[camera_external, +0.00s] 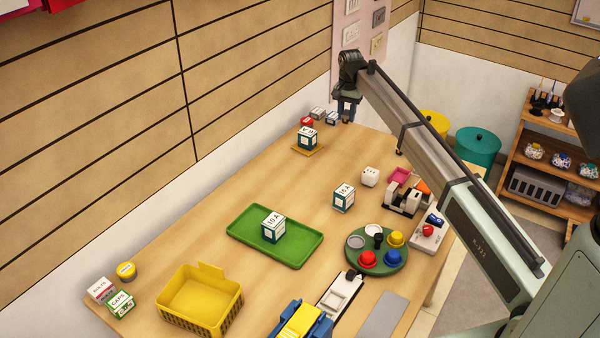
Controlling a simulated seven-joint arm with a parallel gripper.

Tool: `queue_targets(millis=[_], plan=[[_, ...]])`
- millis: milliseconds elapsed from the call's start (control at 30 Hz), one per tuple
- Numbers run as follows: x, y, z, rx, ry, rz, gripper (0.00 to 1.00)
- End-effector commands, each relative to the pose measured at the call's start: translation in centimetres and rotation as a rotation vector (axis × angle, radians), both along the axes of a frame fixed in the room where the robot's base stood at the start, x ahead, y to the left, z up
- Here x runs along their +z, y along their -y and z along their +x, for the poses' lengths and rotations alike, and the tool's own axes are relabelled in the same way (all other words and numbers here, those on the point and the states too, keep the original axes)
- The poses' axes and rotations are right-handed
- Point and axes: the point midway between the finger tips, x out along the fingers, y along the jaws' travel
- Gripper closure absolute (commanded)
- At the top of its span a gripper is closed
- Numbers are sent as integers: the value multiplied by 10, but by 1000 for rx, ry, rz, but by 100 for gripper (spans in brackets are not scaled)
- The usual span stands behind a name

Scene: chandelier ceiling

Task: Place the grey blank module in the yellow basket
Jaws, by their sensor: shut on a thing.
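The yellow basket (206,308) stands empty on the near left of the wooden table, with a raised tab at its back. My gripper (346,112) points down at the far end of the table, well away from the basket. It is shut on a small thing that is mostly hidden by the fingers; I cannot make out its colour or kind. I cannot tell whether any of these is the grey blank module.
A green tray (245,241) bears a labelled box (273,225) between gripper and basket. Another box (344,198) and a round green stand with coloured knobs (377,270) are to the right. Small containers (120,303) stand left of the basket. A wall runs along the left.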

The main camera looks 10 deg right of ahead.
Motion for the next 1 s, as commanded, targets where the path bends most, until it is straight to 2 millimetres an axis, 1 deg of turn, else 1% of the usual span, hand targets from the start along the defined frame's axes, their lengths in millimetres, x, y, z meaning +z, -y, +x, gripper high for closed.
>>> queue_targets(millis=[33, 100, 167, 200, 267, 300, 367, 400, 467, 600, 767, 800, 867, 1000], plan=[[1, -26, -5, 28, 1, 0, 96], [2, -56, -11, 61, 1, 0, 96], [2, -82, -18, 89, 3, 0, 96], [3, -99, -23, 108, 3, 0, 96], [3, -124, -31, 137, 4, 1, 96], [4, -141, -36, 155, 4, 1, 96], [5, -165, -45, 183, 6, 1, 96], [5, -182, -52, 202, 6, 2, 96], [6, -206, -63, 231, 6, 2, 96], [7, -261, -91, 297, 9, 2, 96], [9, -319, -130, 372, 12, 4, 96], [9, -334, -140, 391, 12, 5, 96], [10, -354, -157, 419, 13, 5, 96], [11, -400, -198, 486, 15, 6, 96]])
